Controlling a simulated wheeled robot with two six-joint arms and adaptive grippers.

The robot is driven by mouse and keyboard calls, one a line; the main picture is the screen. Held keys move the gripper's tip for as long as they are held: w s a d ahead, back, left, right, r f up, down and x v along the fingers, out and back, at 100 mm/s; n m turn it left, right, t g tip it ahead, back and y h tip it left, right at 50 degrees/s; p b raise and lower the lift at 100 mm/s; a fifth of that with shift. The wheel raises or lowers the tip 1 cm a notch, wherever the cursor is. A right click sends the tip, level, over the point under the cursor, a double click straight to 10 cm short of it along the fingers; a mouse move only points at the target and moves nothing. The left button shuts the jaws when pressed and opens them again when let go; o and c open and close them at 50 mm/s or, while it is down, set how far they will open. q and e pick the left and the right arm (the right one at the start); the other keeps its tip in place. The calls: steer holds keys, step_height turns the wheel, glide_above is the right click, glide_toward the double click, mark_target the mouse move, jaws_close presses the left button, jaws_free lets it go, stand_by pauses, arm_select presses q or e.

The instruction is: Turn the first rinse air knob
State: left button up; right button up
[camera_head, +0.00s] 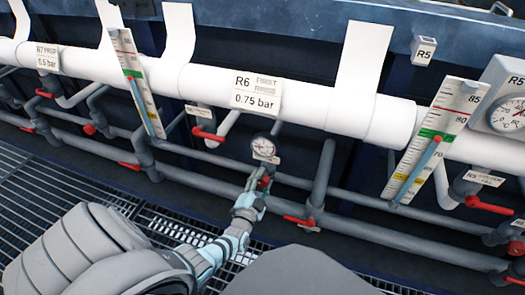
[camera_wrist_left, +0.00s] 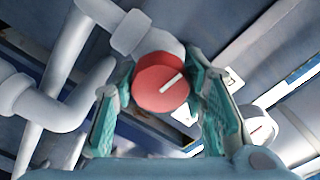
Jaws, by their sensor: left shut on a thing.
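The air knob is a round red knob (camera_wrist_left: 158,86) with a white pointer line, seen in the left wrist view. The line slants up to the right. In the head view the knob (camera_head: 264,183) shows as a small red spot below a round pressure gauge (camera_head: 263,147). The R6 first rinse label (camera_head: 255,94), reading 0.75 bar, is on the white pipe above it. My left gripper (camera_head: 259,187) is at the knob, and its teal fingers (camera_wrist_left: 165,100) stand on both sides of it, shut on it. My right gripper is not in view.
Grey pipes with red lever handles run close around the knob, including a red lever (camera_head: 300,221) to its right and another (camera_head: 207,134) above left. Thermometer scales (camera_head: 136,82) and (camera_head: 432,140) stand on either side. A floor grating (camera_head: 50,200) lies at lower left.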

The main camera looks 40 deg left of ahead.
arm_select(q)
steer(key=m, duration=0.4)
steer(key=shift+m+p, duration=0.3)
steer(key=shift+p, duration=0.1)
steer(key=m, duration=0.3)
steer(key=shift+m, duration=1.2)
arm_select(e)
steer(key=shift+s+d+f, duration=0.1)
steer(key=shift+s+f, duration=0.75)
arm_select(q)
steer(key=o, duration=1.2)
steer(key=shift+c, duration=0.2)
